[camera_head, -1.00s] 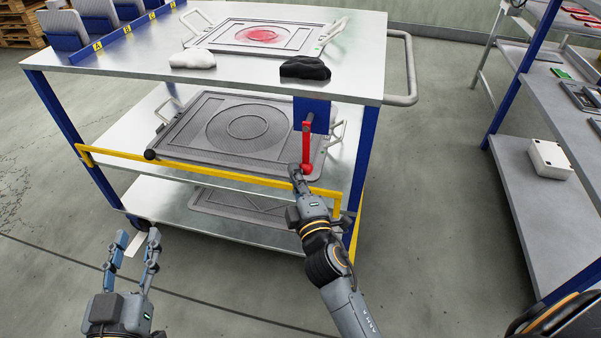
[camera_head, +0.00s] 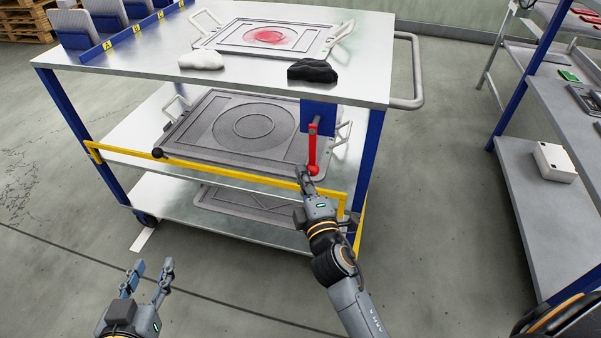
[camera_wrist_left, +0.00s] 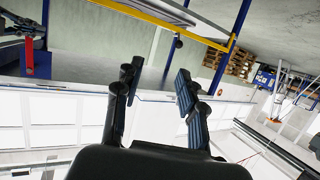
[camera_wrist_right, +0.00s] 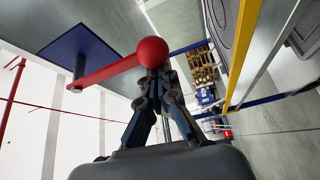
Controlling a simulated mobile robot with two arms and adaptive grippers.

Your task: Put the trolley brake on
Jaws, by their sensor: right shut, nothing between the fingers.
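The trolley (camera_head: 250,75) stands ahead of me with shelves on blue posts. Its red brake lever (camera_head: 313,148) hangs downward from a blue plate (camera_head: 318,116) on the right part of its near side. The lever ends in a red ball knob, seen large in the right wrist view (camera_wrist_right: 153,52). My right gripper (camera_head: 304,174) is shut and empty, with its fingertips at the knob. Whether they touch it I cannot tell. My left gripper (camera_head: 152,272) is open and empty, low in front of the trolley over the floor.
A yellow bar (camera_head: 230,171) runs across the trolley's near side, close to my right gripper. Trays, a white bundle (camera_head: 201,60) and a black bundle (camera_head: 309,70) lie on the trolley. A shelf rack with a white box (camera_head: 554,162) stands at right. The floor at left is clear.

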